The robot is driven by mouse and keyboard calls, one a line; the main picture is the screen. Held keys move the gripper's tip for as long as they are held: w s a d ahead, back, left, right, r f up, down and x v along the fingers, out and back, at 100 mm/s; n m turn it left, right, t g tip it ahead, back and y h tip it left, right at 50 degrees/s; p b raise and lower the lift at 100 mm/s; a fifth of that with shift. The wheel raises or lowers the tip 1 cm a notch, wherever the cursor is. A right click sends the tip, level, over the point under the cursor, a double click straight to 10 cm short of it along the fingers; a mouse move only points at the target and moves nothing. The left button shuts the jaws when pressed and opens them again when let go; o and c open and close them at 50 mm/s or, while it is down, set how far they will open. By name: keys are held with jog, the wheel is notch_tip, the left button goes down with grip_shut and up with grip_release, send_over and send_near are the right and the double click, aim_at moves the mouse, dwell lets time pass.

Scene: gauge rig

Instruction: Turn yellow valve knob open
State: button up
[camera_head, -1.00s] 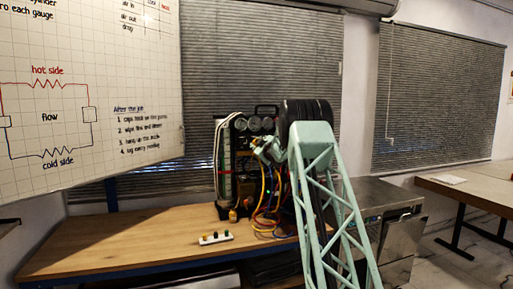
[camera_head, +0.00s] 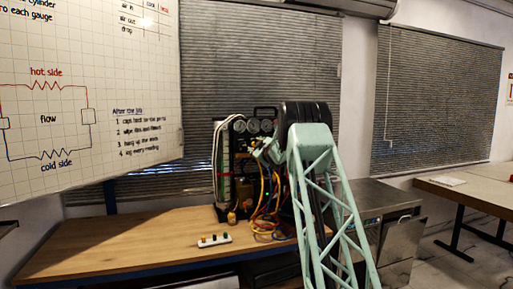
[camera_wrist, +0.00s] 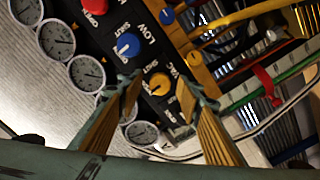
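The yellow valve knob (camera_wrist: 159,84) sits on the black panel of the gauge rig, beside the "VAC" lettering in the wrist view. My gripper (camera_wrist: 160,92) is open, with its two fingers apart and the yellow knob showing between the fingertips. A gap shows on each side of the knob; whether the tips reach its depth I cannot tell. In the head view the gauge rig (camera_head: 226,168) stands on the wooden bench, and my gripper (camera_head: 262,150) is at its upper part. The yellow knob is too small to make out there.
A blue knob (camera_wrist: 127,45) and a red knob (camera_wrist: 95,5) are on the same panel. Several round gauges (camera_wrist: 87,73) line its left side. Coloured hoses (camera_head: 266,192) hang at the rig. A power strip (camera_head: 214,240) lies on the bench (camera_head: 120,245), whose left part is clear.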

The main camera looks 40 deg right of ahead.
jog(key=shift+s, duration=0.15)
jog(key=v, duration=1.1)
jog(key=shift+s+a, duration=0.2)
jog(key=shift+s, duration=0.1)
dwell(0.4)
jog(key=s+a+r+m+g, duration=0.1)
jog(key=s+a+r, duration=0.2)
jog(key=a, duration=0.5)
jog(key=s+a+r+m+g, duration=0.1)
jog(key=s+a+r+g, duration=0.15)
jog(key=a, duration=0.65)
jog(key=s+a+m+g+y, duration=0.2)
jog(key=s+a+g, duration=0.1)
jog(key=s+a, duration=1.55)
jog(key=s+a+f+g+y, duration=0.1)
jog(key=s+a+f, duration=0.3)
jog(key=s+a, duration=0.5)
jog(key=s+a+f+g+y, duration=0.2)
jog(key=s+a+f, duration=0.3)
jog(key=s, duration=1.8)
jog(key=s+a+f+m+g+y, duration=0.1)
jog(key=s+a+f+g, duration=0.2)
jog(key=s+a, duration=1.1)
jog(key=shift+s+f+p, duration=0.35)
jog(key=shift+s+f, duration=0.4)
jog(key=shift+s, duration=0.45)
